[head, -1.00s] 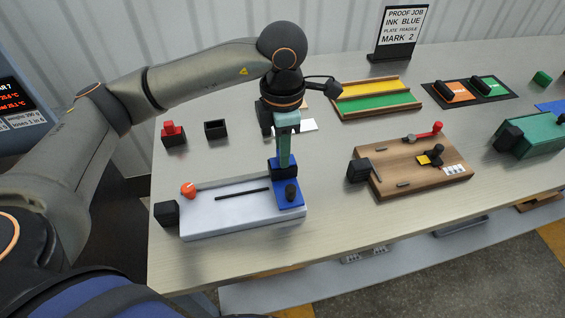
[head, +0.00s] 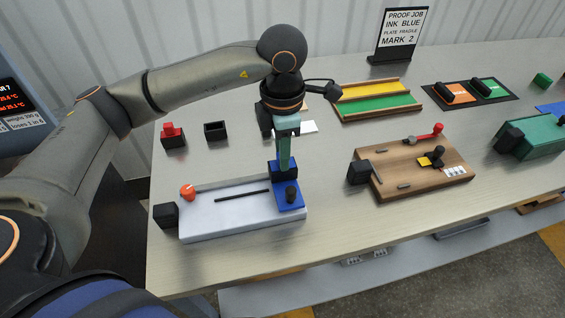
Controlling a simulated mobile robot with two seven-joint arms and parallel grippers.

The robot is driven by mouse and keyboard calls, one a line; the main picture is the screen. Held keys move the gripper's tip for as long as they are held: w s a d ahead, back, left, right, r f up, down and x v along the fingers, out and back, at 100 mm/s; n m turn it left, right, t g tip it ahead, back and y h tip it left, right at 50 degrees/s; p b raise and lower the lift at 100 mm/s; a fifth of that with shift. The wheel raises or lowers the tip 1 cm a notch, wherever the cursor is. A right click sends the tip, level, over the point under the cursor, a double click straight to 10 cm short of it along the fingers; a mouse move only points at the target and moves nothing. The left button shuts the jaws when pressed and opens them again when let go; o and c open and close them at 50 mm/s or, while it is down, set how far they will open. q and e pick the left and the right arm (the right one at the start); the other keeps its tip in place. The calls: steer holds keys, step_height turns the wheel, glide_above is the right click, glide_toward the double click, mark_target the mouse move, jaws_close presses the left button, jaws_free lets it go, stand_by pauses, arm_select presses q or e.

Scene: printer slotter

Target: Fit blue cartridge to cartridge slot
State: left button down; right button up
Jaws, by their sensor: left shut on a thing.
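A white machine base (head: 225,220) stands at the near left of the table, with a blue plate (head: 289,201) at its right end. A dark blue block, seemingly the blue cartridge (head: 283,173), is upright at the back of this plate. My left gripper (head: 284,160) points straight down from above and is shut on it. The fingers cover its upper part. The cartridge slot cannot be made out under the block, and whether the block is seated or just above the plate cannot be told. My right gripper is not in view.
A red knob (head: 187,192) and a black block (head: 166,215) are at the left. A wooden board (head: 415,168) with levers lies to the right. Table between is clear.

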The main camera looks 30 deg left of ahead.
arm_select(q)
steer(key=c, duration=0.7)
jaws_free()
steer(key=shift+o, duration=0.2)
step_height(320, 180, up, 12)
steer(key=shift+r+p, duration=0.25)
steer(key=shift+p, duration=0.05)
